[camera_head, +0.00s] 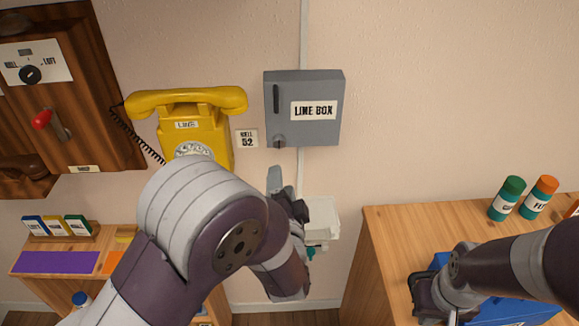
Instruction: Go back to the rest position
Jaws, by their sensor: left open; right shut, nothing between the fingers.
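My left gripper (287,190) is raised in front of the wall, just below the grey line box (330,120). It is open, with nothing seen between its fingers. My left arm crosses the lower middle of the view and hides part of the yellow phone (195,135) and the area below it. My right gripper (424,298) is at the lower right, over the wooden cabinet top beside a blue object (525,311). It is shut and empty, partly hidden by its own wrist. My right arm comes in from the right and covers much of the blue object.
A white fixture (322,218) sits on the wall behind my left gripper. A green-capped bottle (507,198) and an orange-capped bottle (540,197) stand on the cabinet (395,235).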

